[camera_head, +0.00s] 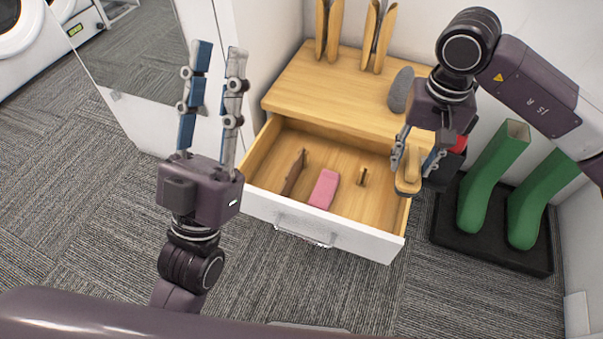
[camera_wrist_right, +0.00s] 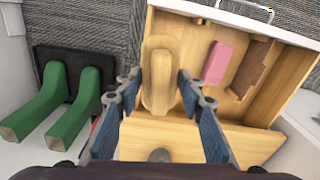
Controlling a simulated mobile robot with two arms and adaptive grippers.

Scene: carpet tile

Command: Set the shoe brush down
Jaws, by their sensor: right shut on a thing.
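The shoe brush (camera_head: 409,180), a light wooden oblong, is held by my right gripper (camera_head: 414,162) over the right side of the open drawer (camera_head: 272,210). In the right wrist view the brush (camera_wrist_right: 158,75) lies between the fingers of my right gripper (camera_wrist_right: 158,88), its long side pointing away from the wrist. Its underside is hidden, and I cannot tell how high it is above the drawer. My left gripper (camera_head: 215,75) is open and empty, raised with fingers upward to the left of the drawer.
The drawer holds a pink block (camera_head: 324,189), a dark brown piece (camera_head: 294,172) and a small wooden piece (camera_head: 362,177). The wooden top (camera_head: 330,85) behind carries a grey rounded object (camera_head: 401,90) and upright wooden pieces (camera_head: 378,35). Green boots (camera_head: 487,180) stand on a black tray (camera_head: 450,232) at right.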

